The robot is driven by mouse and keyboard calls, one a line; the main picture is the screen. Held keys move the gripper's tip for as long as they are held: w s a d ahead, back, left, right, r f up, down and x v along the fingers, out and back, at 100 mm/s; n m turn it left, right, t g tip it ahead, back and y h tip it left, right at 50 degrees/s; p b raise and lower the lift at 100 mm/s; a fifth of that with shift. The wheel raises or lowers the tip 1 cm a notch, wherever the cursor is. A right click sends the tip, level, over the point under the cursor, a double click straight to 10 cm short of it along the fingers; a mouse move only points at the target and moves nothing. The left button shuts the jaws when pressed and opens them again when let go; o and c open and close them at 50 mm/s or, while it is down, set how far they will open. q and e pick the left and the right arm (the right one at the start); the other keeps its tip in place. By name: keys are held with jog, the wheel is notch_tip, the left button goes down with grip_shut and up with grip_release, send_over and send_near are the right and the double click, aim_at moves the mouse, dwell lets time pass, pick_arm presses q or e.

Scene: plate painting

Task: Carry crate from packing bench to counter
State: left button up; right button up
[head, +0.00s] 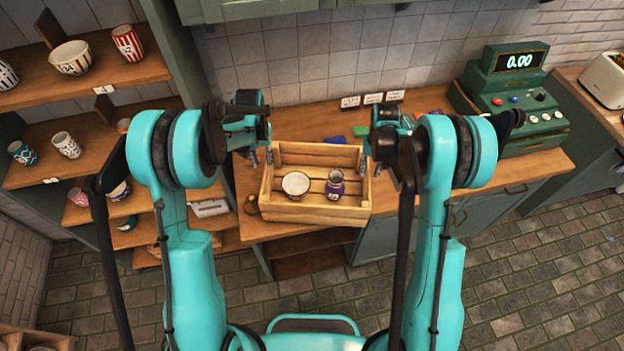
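A wooden slatted crate (315,213) sits at the front of the wooden worktop (420,195), in the middle of the head view. Its front is close to the worktop's front edge. Inside it stand a white bowl (296,184) and a purple vase (335,187), side by side. My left gripper (262,157) is at the crate's back left corner, fingers pointing down. My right gripper (370,166) is at the back right corner, fingers also down. Each has its fingertips around or beside the top of a side wall; I cannot tell whether they press on it.
A green cash register (515,100) stands at the back right of the worktop, and a toaster (606,80) is farther right. A blue block (334,140) lies behind the crate. Shelves with painted cups and bowls (72,57) fill the left. Tiled floor (530,280) is clear at right.

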jog(key=shift+r, duration=2.15)
